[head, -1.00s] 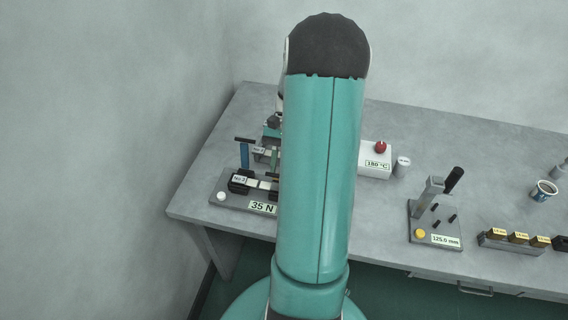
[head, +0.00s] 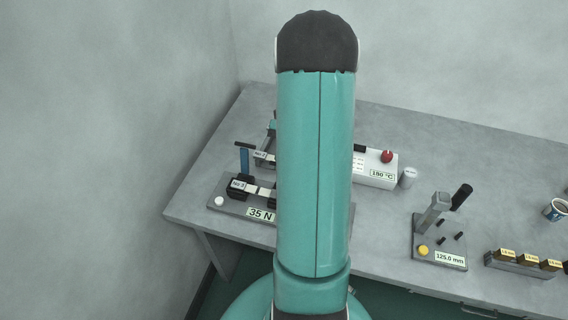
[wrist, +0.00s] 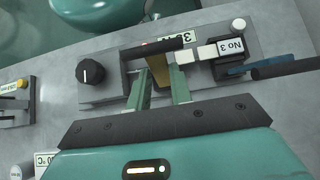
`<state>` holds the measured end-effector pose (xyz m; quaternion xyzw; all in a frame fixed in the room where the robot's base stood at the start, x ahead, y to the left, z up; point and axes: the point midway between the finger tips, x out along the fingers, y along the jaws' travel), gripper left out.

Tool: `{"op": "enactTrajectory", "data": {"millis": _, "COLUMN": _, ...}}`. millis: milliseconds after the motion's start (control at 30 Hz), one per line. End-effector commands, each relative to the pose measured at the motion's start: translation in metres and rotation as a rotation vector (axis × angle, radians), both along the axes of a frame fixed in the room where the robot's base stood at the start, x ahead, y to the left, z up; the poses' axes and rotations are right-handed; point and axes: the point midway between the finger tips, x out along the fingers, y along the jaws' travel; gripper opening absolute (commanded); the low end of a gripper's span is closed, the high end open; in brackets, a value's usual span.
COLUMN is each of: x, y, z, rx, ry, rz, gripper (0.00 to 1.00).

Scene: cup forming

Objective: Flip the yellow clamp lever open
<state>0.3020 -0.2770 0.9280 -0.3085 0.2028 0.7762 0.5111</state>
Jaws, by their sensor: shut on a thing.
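The clamp fixture (head: 228,205) is a grey plate marked 35 N at the left end of the bench. It also shows in the wrist view (wrist: 215,72). In the wrist view, the yellow clamp lever (wrist: 179,78) shows as a narrow yellowish strip, with a black crossbar close by. My gripper (wrist: 162,82) has its green fingers on either side of the strip and is shut on it. My arm hides the gripper and this lever in the head view. How far the lever is tilted is hard to tell.
A blue lever (wrist: 277,60) with a black handle stands beside the No 3 block (wrist: 230,46). A black knob (wrist: 90,71) is on the plate's other side. A 180 °C box (head: 376,168) with a red knob and a 125.0 mm stand (head: 438,230) are to the right.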

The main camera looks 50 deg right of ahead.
Motion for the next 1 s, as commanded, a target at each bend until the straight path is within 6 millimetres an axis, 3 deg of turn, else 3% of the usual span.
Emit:
{"op": "enactTrajectory", "data": {"millis": 267, "x": 0.005, "y": -0.014, "z": -0.008, "rx": -0.01, "ry": -0.001, "rz": 0.0, "gripper": 0.0}}
{"op": "enactTrajectory", "data": {"millis": 500, "x": 0.004, "y": -0.013, "z": -0.007, "rx": -0.006, "ry": -0.002, "rz": -0.001, "gripper": 0.44}}
{"op": "enactTrajectory", "data": {"millis": 833, "x": 0.005, "y": -0.015, "z": -0.005, "rx": -0.004, "ry": -0.002, "rz": 0.0, "gripper": 0.44}}
{"op": "enactTrajectory", "data": {"millis": 1000, "x": 0.01, "y": -0.027, "z": 0.007, "rx": -0.006, "ry": -0.003, "rz": 0.0, "gripper": 0.44}}
